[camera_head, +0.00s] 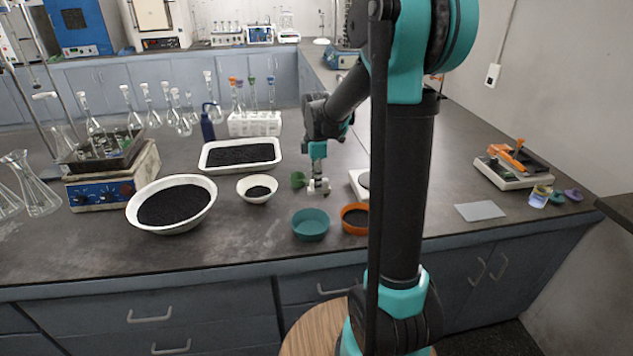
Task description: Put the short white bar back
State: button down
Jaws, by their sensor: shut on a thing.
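My gripper (318,178) hangs down over the bench, just right of a small green cup. It is shut on a small white piece (325,186), which looks like the short white bar and lies roughly level across the fingertips. It is small in view, and I cannot tell whether it touches the bench. A white-based device (358,180) stands just right of the gripper, mostly hidden behind my arm. Another white-based device (505,178) with an orange bar (511,158) across its top stands at the right of the bench.
A teal bowl (310,226) and an orange-rimmed dish (346,222) stand in front of the gripper. The green cup (298,179), a small white bowl (247,195), a large bowl (150,219) and a white tray (212,169) stand left.

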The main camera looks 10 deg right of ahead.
jog(key=shift+f, duration=0.65)
jog(key=c, duration=1.3)
grip_release()
jog(key=shift+c, duration=0.2)
notch_tip(320, 180, up, 13)
jog(key=shift+r, duration=0.15)
